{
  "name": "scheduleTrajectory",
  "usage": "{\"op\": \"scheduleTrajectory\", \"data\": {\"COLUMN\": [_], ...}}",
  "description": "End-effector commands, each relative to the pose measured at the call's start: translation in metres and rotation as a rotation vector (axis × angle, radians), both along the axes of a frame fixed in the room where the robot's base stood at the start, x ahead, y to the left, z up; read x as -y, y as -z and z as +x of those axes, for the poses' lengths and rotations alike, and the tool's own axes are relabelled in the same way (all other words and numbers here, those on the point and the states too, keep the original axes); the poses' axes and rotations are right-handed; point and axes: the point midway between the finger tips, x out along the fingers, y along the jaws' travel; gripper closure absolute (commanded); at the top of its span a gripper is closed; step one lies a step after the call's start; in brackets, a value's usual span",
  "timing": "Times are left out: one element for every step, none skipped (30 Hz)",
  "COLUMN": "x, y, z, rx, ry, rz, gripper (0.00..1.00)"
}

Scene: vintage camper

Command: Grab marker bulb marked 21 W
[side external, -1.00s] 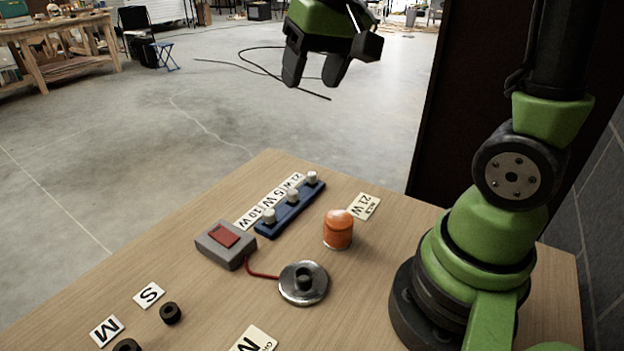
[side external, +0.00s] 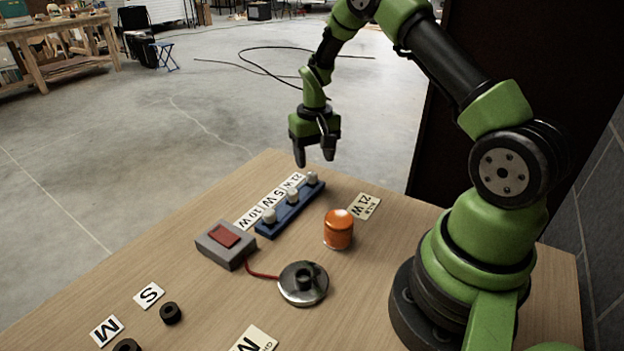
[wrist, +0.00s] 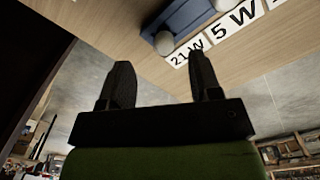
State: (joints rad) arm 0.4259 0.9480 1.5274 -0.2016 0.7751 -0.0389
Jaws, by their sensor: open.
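The bulb beside the 21 W label (side external: 291,183) is the far one (side external: 313,178). In the wrist view this bulb (wrist: 164,43) is at the top, by its 21 W label (wrist: 188,53). My gripper (side external: 315,163) is open and empty, pointing down, close to the far end of the strip. It looks above and apart from the bulb. In the wrist view both fingers (wrist: 160,78) show spread, with nothing between them.
An orange amber-capped cylinder (side external: 338,231) stands near a second 21 W card (side external: 363,206). A grey box with a red switch (side external: 226,244) is wired to a round metal socket (side external: 303,283). Black rings (side external: 171,313) and letter cards lie at the front left.

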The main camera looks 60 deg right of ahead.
Motion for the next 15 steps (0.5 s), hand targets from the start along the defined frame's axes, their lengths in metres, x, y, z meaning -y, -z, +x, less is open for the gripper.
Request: {"op": "scheduleTrajectory", "data": {"x": [0.0,-0.001,-0.001,-0.001,-0.002,-0.002,-0.003,-0.002,-0.002,-0.002,-0.002,-0.002,-0.002,-0.002,-0.002], "y": [0.004,0.007,0.012,0.017,0.022,0.029,0.033,0.038,0.043,0.046,0.049,0.051,0.052,0.053,0.053], "z": [0.0,0.001,0.001,0.002,0.002,0.003,0.004,0.004,0.004,0.004,0.004,0.004,0.004,0.004,0.005], "rx": [-0.001,-0.002,-0.002,-0.002,-0.004,-0.003,-0.003,-0.002,-0.002,-0.001,-0.001,0.0,0.001,0.001,0.001], "ry": [0.0,0.0,0.0,0.0,0.0,-0.001,-0.001,0.0,0.0,0.001,0.001,0.001,0.001,0.001,0.001], "rz": [0.001,0.001,0.001,0.0,0.001,0.001,0.001,0.002,0.001,0.002,0.002,0.001,0.001,0.0,0.0], "gripper": [0.42,0.42,0.42,0.42,0.42,0.42,0.42,0.42,0.42,0.42,0.42,0.42,0.42,0.42,0.42]}}
